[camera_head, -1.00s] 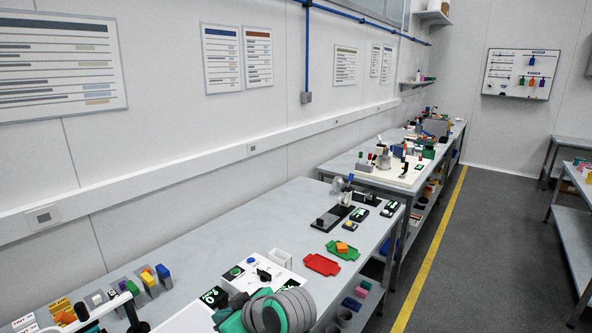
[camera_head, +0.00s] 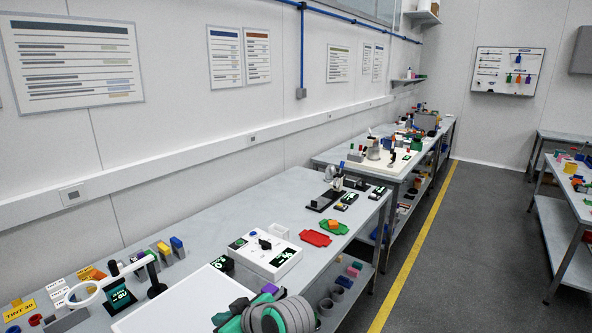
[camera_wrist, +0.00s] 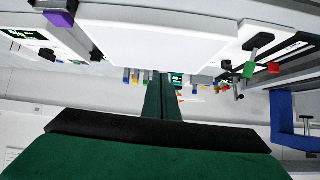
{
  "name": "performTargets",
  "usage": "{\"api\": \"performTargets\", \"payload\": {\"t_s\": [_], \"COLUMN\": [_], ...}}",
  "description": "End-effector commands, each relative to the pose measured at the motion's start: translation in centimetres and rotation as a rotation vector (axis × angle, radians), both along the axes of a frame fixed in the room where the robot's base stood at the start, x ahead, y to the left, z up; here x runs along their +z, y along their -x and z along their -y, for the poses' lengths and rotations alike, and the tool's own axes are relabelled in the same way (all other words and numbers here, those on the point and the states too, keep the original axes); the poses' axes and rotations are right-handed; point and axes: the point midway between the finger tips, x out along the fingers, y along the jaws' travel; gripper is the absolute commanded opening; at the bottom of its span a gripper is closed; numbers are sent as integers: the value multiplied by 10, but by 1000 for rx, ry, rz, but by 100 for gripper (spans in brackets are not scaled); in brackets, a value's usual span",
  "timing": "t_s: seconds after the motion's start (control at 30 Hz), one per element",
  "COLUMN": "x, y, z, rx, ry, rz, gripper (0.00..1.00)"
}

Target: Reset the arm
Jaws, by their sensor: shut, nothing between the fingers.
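My gripper (camera_wrist: 161,80) shows in the wrist view as two long green fingers side by side, shut together with nothing between them. Their tips point toward a white panel (camera_wrist: 160,35); I cannot tell whether they touch anything. In the head view, my folded grey and green arm is low at the bottom centre, in front of the near bench (camera_head: 217,226). My fingers cannot be made out there.
The near bench holds a white control box (camera_head: 265,254), a red tray (camera_head: 315,238), a green tray (camera_head: 333,227) and a white ring on a stand (camera_head: 85,290). A bare white board (camera_head: 178,306) lies near my arm. Grey floor (camera_head: 440,270) is open at right.

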Motion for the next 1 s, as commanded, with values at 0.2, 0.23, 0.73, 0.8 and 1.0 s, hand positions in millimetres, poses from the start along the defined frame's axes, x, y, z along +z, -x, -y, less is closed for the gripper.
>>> {"api": "performTargets", "payload": {"t_s": [0.2, 0.23, 0.73, 0.8, 1.0], "x": [-26, -29, -138, -156, -197], "y": [2, 2, 36, 47, 84], "z": [2, 2, 28, 35, 59], "rx": [-59, -68, -363, -415, -555], "ry": [-45, -53, -209, -225, -258], "rz": [-11, -10, -19, -15, 8], "gripper": [0, 0, 0, 0, 0]}}
